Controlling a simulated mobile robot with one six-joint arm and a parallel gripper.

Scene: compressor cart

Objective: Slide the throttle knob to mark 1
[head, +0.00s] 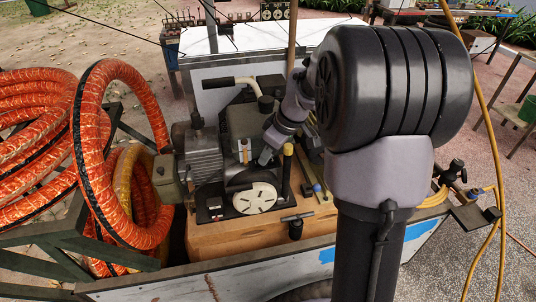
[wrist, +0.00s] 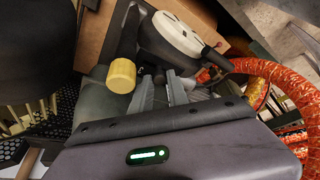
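The engine and compressor unit (head: 245,125) sits on the cart, with a white round cover (head: 255,198) low at its front, also in the wrist view (wrist: 175,34). My gripper (head: 264,157) points down at the engine, just above and behind this cover. In the wrist view its two grey fingers (wrist: 159,78) stand apart, with a dark shape between and beyond their tips. I cannot tell whether the fingers touch it. A yellow-capped post (head: 287,150) is right beside the gripper, also in the wrist view (wrist: 121,75). I cannot clearly make out the throttle knob or its marks.
Orange hose coils (head: 112,150) stand left of the engine. A beige curved handle (head: 232,82) rises behind it. A black T-handle (head: 296,226) is at the front of the wooden box (head: 240,240). The cart's front rail (head: 180,283) runs below. A yellow hose (head: 484,110) hangs at right.

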